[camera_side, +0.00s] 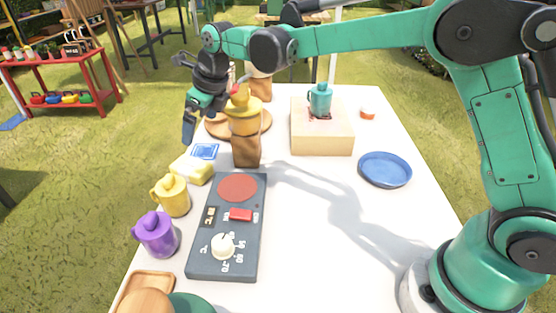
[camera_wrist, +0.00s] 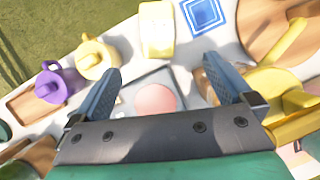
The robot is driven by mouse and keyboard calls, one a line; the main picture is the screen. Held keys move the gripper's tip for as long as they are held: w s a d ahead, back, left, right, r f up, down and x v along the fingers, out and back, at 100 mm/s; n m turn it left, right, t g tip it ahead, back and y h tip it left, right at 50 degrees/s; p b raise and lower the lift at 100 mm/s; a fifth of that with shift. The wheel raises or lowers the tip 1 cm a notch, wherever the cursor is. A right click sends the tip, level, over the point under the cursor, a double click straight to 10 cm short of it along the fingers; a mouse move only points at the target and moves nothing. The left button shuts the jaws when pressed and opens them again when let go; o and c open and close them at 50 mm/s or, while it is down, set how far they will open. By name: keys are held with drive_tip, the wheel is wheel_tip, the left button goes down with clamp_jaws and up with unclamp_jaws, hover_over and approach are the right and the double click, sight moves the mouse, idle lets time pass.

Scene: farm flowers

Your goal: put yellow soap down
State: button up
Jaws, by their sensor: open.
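The yellow soap (camera_side: 192,168) looks like a pale yellow block lying on the white table, left of the dark control panel and beside a blue-patterned card (camera_side: 205,151). In the wrist view the soap (camera_wrist: 157,28) lies near the top edge, beyond the fingertips and apart from them. My gripper (camera_side: 191,122) hangs above the table's far left side, higher than the soap. In the wrist view my gripper (camera_wrist: 165,77) has its two blue-grey fingers wide apart, with nothing held between them.
A yellow pitcher (camera_side: 243,122) on a brown base stands close beside my gripper. A yellow mug (camera_side: 172,196) and a purple mug (camera_side: 157,236) line the left edge near the control panel (camera_side: 225,258). A teal mug (camera_side: 320,99) stands on a wooden block; a blue plate (camera_side: 385,170) lies right.

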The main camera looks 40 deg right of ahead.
drive_tip(key=s+d+r+n+t, duration=0.1)
drive_tip(key=s+d+r+n, duration=0.2)
drive_tip(key=s+n, duration=0.4)
drive_tip(key=s+d+r+n+t, duration=0.15)
drive_tip(key=s+d+n, duration=0.3)
drive_tip(key=n, duration=0.45)
drive_tip(key=s+d+f+n+h, duration=0.1)
drive_tip(key=s+d+f+n, duration=0.1)
drive_tip(key=s+n, duration=0.7)
drive_tip(key=f+n, duration=0.1)
drive_tip(key=n, duration=0.4)
drive_tip(key=shift+s+d+f+h, duration=0.2)
drive_tip(key=shift+s+d+h, duration=0.05)
drive_tip(key=shift+d+h, duration=0.1)
